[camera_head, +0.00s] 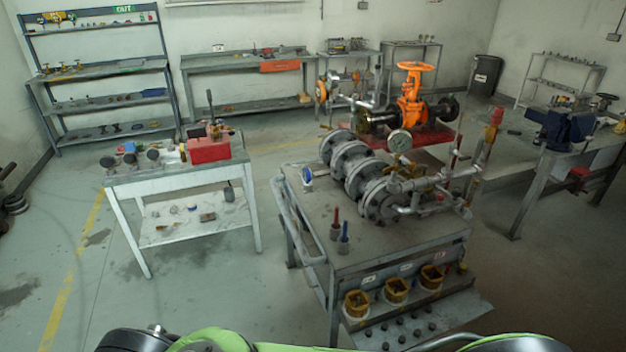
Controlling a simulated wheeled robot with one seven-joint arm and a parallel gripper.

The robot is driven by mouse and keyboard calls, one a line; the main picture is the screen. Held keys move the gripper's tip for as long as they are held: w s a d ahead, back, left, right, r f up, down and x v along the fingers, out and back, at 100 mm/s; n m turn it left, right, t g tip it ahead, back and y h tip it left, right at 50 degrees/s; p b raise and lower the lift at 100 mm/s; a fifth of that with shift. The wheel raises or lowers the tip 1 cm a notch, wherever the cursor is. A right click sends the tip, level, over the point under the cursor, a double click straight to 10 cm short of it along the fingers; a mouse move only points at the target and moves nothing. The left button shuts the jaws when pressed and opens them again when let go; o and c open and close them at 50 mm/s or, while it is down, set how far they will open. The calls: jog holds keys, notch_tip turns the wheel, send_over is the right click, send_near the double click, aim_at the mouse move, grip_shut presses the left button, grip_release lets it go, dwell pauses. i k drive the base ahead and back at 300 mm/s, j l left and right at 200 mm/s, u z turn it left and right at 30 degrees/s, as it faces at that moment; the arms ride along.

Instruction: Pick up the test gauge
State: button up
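A small round gauge with a white face and blue body (307,177) stands near the back left corner of the grey workbench (300,218). A larger gauge with a pale dial (400,141) sits up on the flanged pipe assembly on the same bench. Neither is labelled legibly, so I cannot tell for sure which is the test gauge. My gripper is not in view. Only green and black parts of my own body show along the bottom edge.
Flanged pipework (375,185) fills the bench's back and right. A red and a blue screwdriver-like tool (344,238) stand in holders in front. Yellow bins (396,290) sit below. A white side table (170,181) carries a red toolbox (209,150). Floor between the tables is clear.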

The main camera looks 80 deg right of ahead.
aim_at(308, 185)
jog(key=i+l+z, duration=0.2)
jog(key=z, duration=0.2)
jog(key=i+l+z, duration=0.1)
jog(key=i+z, duration=0.45)
jog(key=z, duration=0.2)
jog(key=i+z, duration=0.25)
jog(key=z, duration=0.15)
jog(key=i+l+z, duration=0.25)
jog(key=i+z, duration=0.55)
jog(key=i, duration=0.2)
jog(key=i+j+z, duration=0.1)
jog(key=i+z, duration=0.35)
jog(key=i+j+z, duration=0.4)
jog(key=i, duration=0.15)
jog(key=i+l+z, duration=0.15)
jog(key=i, duration=0.2)
jog(key=i+z, duration=0.2)
jog(key=i, duration=0.15)
